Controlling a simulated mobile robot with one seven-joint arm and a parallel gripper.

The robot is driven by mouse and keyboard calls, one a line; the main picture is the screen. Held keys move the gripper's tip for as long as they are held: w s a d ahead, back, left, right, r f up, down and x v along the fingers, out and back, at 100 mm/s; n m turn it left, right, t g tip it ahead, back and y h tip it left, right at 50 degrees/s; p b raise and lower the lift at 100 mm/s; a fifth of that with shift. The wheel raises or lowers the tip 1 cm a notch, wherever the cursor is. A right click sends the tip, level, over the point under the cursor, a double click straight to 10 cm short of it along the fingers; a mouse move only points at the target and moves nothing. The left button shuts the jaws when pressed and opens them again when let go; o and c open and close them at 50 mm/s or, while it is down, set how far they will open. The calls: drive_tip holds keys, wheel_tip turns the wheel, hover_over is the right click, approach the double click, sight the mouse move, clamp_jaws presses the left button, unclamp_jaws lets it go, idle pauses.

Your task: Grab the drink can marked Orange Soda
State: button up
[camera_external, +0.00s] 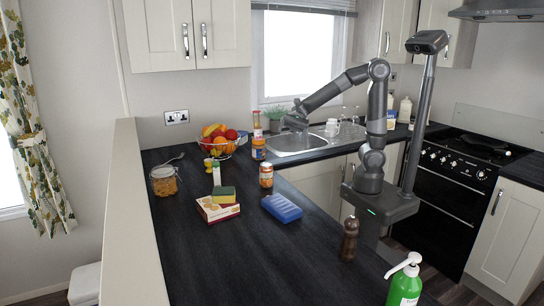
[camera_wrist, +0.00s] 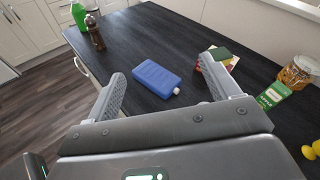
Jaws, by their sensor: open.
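A small can-like container with an orange and white band (camera_external: 266,175) stands upright on the dark counter in the external view, left of the sink cabinets. Its label is too small to read, so I cannot tell whether it says Orange Soda. I do not see it in the wrist view. My gripper (camera_external: 297,120) is raised above the counter near the sink, to the upper right of the container and apart from it. In the wrist view my gripper (camera_wrist: 165,70) has its two fingers wide apart, with nothing between them.
A blue flask (camera_external: 282,208) lies on the counter near a box (camera_external: 217,210) with a sponge (camera_external: 224,194) on it. Bottles (camera_external: 258,149) and a fruit bowl (camera_external: 220,144) stand behind the container. A brown mill (camera_external: 349,239) and green pump bottle (camera_external: 405,285) stand nearer the front.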

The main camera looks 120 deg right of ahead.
drive_tip(key=w+d+m+t+h, duration=0.1)
drive_tip(key=w+d+m+t, duration=0.3)
drive_tip(key=d, duration=0.4)
drive_tip(key=m, duration=0.2)
approach(263, 175)
drive_tip(key=shift+v, duration=1.05)
drive_tip(key=shift+w+a+f, duration=0.15)
drive_tip(key=shift+w+f, duration=0.05)
drive_tip(key=shift+f, duration=0.05)
drive_tip(key=x, duration=1)
drive_tip(key=shift+w, duration=0.2)
drive_tip(key=c, duration=1.2)
drive_tip(key=shift+c, duration=0.3)
drive_tip(key=shift+r, duration=0.15)
